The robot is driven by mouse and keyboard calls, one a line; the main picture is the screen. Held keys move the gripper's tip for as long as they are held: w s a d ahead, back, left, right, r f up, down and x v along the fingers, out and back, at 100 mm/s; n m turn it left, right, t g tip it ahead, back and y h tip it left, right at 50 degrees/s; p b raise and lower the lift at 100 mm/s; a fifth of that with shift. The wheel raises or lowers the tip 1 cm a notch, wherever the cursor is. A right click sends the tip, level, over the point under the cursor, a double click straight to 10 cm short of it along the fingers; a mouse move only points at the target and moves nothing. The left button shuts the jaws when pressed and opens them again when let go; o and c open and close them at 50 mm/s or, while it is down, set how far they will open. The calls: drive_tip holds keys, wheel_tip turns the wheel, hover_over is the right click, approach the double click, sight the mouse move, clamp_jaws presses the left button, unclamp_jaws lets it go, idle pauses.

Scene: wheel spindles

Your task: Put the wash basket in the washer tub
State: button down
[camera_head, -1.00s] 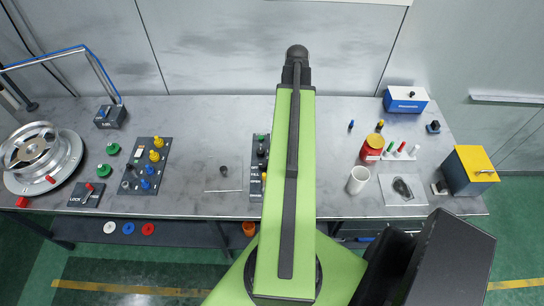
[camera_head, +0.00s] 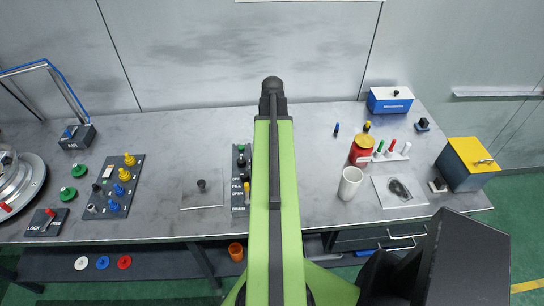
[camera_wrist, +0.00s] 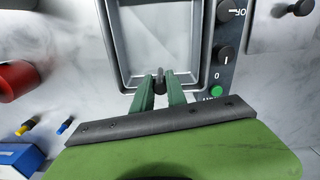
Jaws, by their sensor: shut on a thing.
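My gripper (camera_wrist: 160,88) shows in the wrist view, its two green fingers shut on a small dark upright piece at the near edge of a pale rectangular frame, which I take as the wash basket (camera_wrist: 122,50). A dark grey rectangular rim, which looks like the washer tub (camera_wrist: 203,45), surrounds this frame from above. I cannot tell how deep the basket sits or whether it touches the tub. In the head view my green arm covers the tub, the basket and the gripper.
A control panel (camera_head: 241,180) with knobs and a green button stands beside the tub. A red jar (camera_head: 361,150), a white cup (camera_head: 350,183), a blue box (camera_head: 390,99) and a yellow-topped box (camera_head: 466,163) stand to the right. Bare bench (camera_head: 315,165) lies right of my arm.

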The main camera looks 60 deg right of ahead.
wheel_tip(320, 180, down, 5)
drive_tip(key=b, duration=0.4)
drive_tip(key=shift+r, duration=0.35)
drive_tip(key=shift+f, duration=0.1)
drive_tip(key=c, duration=1.8)
unclamp_jaws()
drive_tip(key=shift+f, duration=0.1)
drive_tip(key=o, duration=0.5)
drive_tip(key=shift+c, duration=0.2)
wheel_tip(320, 180, up, 13)
drive_tip(key=p, duration=1.2)
drive_tip(key=shift+f, duration=0.25)
